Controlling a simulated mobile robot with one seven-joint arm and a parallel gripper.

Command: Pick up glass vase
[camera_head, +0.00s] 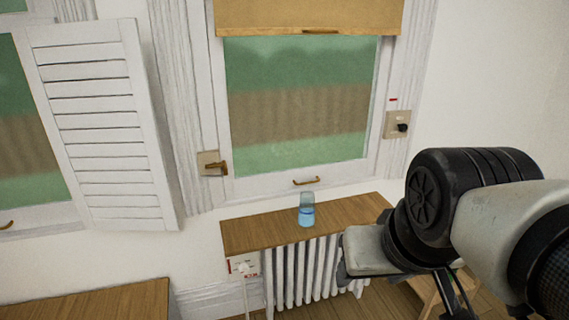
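A small glass vase (307,210), clear at the top and blue lower down, stands upright on a wooden shelf (255,233) above the white radiator, below the window. My arm comes in from the right side of the picture. The end of my arm, with what shows of my gripper (350,275), is to the right of the vase and in front of the radiator, apart from the vase. The fingers are not clear enough to tell whether they are open or shut.
The window (297,105) with a small brass handle is behind the shelf. A white radiator (300,275) is under the shelf. A white louvred shutter (98,125) stands open at left. A wooden surface (95,303) is at lower left. The shelf around the vase is clear.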

